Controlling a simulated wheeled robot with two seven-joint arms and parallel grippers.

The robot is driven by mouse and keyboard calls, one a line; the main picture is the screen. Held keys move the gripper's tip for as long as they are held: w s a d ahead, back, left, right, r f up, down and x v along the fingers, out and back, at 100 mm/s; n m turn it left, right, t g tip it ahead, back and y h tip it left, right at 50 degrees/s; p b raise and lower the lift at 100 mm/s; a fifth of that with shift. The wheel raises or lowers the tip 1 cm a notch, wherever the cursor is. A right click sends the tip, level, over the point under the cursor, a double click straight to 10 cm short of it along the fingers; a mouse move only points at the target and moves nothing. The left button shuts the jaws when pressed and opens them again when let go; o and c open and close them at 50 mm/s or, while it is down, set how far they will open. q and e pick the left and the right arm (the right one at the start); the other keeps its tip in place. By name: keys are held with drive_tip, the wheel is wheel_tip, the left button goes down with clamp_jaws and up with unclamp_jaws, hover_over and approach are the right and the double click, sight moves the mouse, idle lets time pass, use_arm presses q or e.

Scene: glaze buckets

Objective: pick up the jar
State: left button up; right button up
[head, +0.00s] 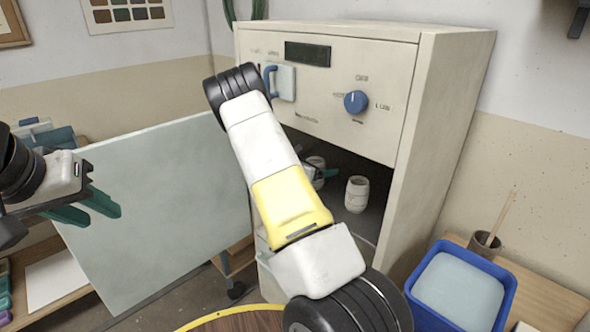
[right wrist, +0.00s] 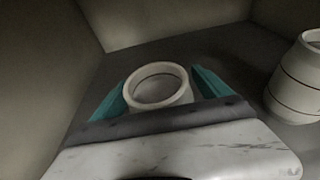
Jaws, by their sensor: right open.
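A pale round jar (right wrist: 158,88) with an open top stands inside the cabinet, between the teal fingers of my right gripper (right wrist: 160,92) in the right wrist view. The fingers are apart, one on each side of it; I cannot tell whether they touch it. In the head view this jar (head: 316,162) is partly hidden behind my right arm, with a teal fingertip beside it. A second pale jar with thin dark bands (head: 357,195) stands to its right; it also shows in the right wrist view (right wrist: 302,80). My left gripper (head: 102,214) is open and empty at the left.
The cabinet (head: 450,130) has a blue knob and a dark display, and its large door (head: 155,210) stands open to the left. Its walls lie close around my right gripper. A blue bucket (head: 458,290) and a brush pot (head: 485,243) stand at the lower right.

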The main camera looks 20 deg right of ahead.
drive_tip(key=c, duration=1.9)
drive_tip(key=shift+o, duration=0.2)
